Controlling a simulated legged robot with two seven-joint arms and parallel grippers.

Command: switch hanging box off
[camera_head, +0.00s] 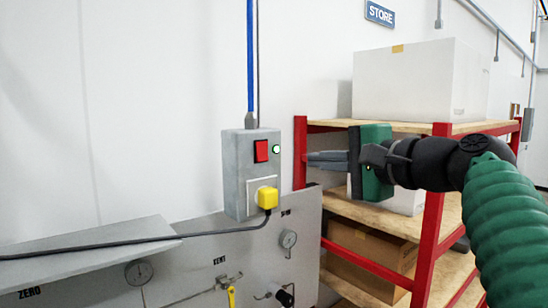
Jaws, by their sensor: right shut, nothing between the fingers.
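The hanging box (236,172) is a grey box hung from a blue cable (250,60) in front of the white wall. Its front carries a red switch (261,151), a small pale round light (276,149) to the right of it, and a yellow plug (267,197) in a socket below. My right gripper (312,160) comes in from the right, with its fingers shut and empty. Its fingertips point left toward the box, a short way right of the switch, and look apart from it. My left gripper is not in view.
A grey panel (205,262) with gauges (288,239) and valves stands below the box. A black cord (130,242) runs left from the plug over a grey ledge. A red-framed shelf (432,225) with a white box (415,82) stands behind my right arm. Left of the box is clear wall.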

